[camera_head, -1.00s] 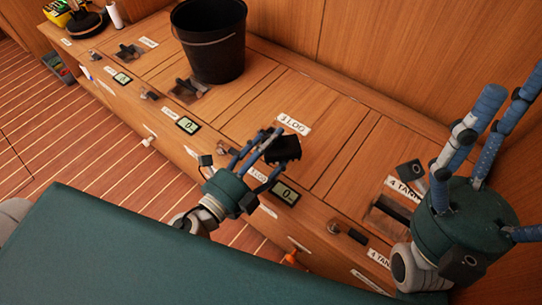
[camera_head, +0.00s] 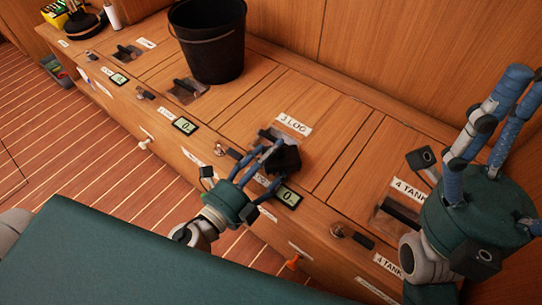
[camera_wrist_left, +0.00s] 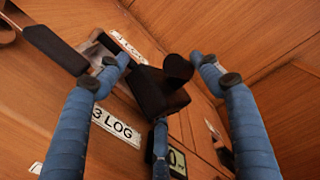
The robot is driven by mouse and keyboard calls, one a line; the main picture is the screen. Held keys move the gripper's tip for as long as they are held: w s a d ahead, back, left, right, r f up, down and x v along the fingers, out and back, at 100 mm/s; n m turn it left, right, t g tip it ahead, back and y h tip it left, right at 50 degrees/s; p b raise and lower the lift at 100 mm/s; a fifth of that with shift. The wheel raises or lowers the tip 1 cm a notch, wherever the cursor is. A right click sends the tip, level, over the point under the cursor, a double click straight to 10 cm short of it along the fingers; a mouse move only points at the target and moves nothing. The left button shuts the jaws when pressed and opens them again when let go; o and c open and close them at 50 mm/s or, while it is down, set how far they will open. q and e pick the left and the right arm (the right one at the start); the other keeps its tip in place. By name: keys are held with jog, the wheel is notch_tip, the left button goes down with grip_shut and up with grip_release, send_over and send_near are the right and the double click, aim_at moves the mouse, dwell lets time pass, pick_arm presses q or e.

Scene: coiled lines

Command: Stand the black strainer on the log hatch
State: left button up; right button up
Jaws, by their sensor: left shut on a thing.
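The black strainer (camera_head: 284,159) is in my left gripper (camera_head: 267,157), whose blue fingers are shut on it. It hangs over the front edge of the bench, in front of the "3 LOG" label. In the left wrist view, the dark strainer (camera_wrist_left: 160,92) sits between the fingers, with a rounded knob at its upper right. The log hatch (camera_head: 268,100) is a wooden panel behind the strainer, with its label facing up and a recessed dark handle near its front edge. Its top is bare. My right gripper (camera_head: 500,125) is open and empty at the right, fingers raised.
A black bucket (camera_head: 208,42) stands on the bench left of the log hatch. The tank hatch (camera_head: 400,150), with a recessed handle, is to the right. Small displays (camera_head: 288,196) and switches line the bench front. A wooden wall rises behind.

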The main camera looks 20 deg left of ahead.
pick_arm(q)
jog(key=o, duration=1.3)
jog(key=shift+r, duration=0.1)
jog(key=shift+o, duration=0.2)
